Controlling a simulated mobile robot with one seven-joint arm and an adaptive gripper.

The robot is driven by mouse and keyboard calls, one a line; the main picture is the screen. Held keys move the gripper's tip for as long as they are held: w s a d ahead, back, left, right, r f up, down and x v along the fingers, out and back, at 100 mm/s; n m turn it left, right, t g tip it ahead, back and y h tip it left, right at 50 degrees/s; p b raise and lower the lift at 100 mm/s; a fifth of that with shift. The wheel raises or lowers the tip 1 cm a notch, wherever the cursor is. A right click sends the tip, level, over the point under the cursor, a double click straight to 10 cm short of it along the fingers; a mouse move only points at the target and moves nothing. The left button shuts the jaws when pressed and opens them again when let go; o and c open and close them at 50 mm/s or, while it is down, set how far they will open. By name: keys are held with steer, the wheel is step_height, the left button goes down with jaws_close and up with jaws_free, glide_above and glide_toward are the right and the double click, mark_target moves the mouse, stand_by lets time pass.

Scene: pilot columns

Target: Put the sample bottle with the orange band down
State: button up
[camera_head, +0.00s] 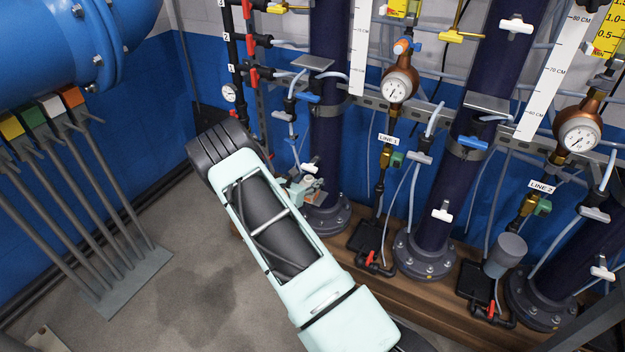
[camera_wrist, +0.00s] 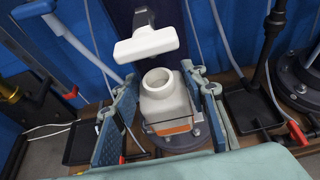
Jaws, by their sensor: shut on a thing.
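The sample bottle (camera_wrist: 168,103) is white with an open round mouth and an orange band low on its body. It sits between the two fingers of my gripper (camera_wrist: 162,112) in the wrist view. My gripper is shut on it, one finger on each side. The bottle's mouth faces the camera, and its underside is hidden. In the head view my gripper (camera_head: 302,189) is small and partly covered by my arm, beside the left dark column (camera_head: 329,140), just above its base flange (camera_head: 330,217). I cannot tell whether the bottle touches anything below.
A white tap handle (camera_wrist: 146,44) is close beyond the bottle's mouth. Black trays (camera_wrist: 250,108) with red-handled valves stand on the wooden plinth (camera_head: 375,285) beside the columns. Thin hoses hang around the columns. Grey floor (camera_head: 190,290) is open at lower left.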

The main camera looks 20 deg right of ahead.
steer(key=x, duration=0.1)
steer(key=b+x, duration=0.1)
steer(key=x, duration=0.1)
steer(key=shift+r, duration=0.25)
steer(key=shift+f, duration=0.2)
steer(key=o, duration=1.2)
steer(key=shift+s, duration=0.1)
steer(key=shift+r, duration=0.1)
